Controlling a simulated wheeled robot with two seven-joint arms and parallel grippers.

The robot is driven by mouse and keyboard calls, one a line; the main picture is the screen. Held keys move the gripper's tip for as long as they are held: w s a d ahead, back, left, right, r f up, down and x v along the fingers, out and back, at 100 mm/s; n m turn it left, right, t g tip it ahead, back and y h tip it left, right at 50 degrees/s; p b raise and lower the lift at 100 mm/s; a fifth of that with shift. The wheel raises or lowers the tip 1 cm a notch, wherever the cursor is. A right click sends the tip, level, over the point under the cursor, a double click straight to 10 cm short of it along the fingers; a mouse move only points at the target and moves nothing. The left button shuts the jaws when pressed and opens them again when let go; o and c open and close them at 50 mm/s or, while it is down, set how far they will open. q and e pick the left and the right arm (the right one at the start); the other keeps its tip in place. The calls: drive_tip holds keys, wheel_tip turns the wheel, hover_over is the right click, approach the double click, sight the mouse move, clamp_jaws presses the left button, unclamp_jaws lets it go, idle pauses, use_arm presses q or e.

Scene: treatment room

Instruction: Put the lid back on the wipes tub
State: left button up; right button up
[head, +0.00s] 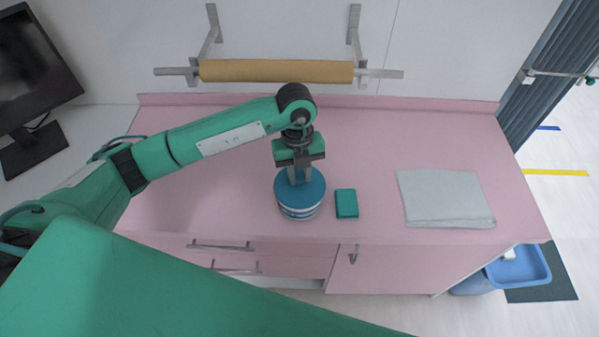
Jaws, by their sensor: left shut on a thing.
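The wipes tub (300,212) stands upright on the pink counter, a round tub with white and blue bands. The blue round lid (313,192) lies over the tub's top and looks level. From this angle I cannot tell whether it is fully seated or slightly above the rim. My left gripper (299,178) points down at the middle of the lid and is shut on it; the fingers hide the part they grip. My right gripper is not in view.
A small teal box (346,203) lies just right of the tub. A folded grey cloth (443,198) lies further right. A brown paper roll (276,71) hangs on the wall behind. A monitor (32,70) stands at left. The counter (220,205) left of the tub is clear.

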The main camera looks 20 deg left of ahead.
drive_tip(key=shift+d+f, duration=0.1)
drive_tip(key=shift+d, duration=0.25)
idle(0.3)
use_arm(q)
drive_tip(key=shift+f+b, duration=0.2)
drive_tip(key=shift+b, duration=0.1)
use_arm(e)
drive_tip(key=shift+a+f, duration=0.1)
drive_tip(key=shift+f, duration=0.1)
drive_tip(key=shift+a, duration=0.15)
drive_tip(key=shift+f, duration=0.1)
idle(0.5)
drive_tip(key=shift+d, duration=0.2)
use_arm(q)
drive_tip(key=o, duration=1.5)
drive_tip(key=shift+r, duration=0.1)
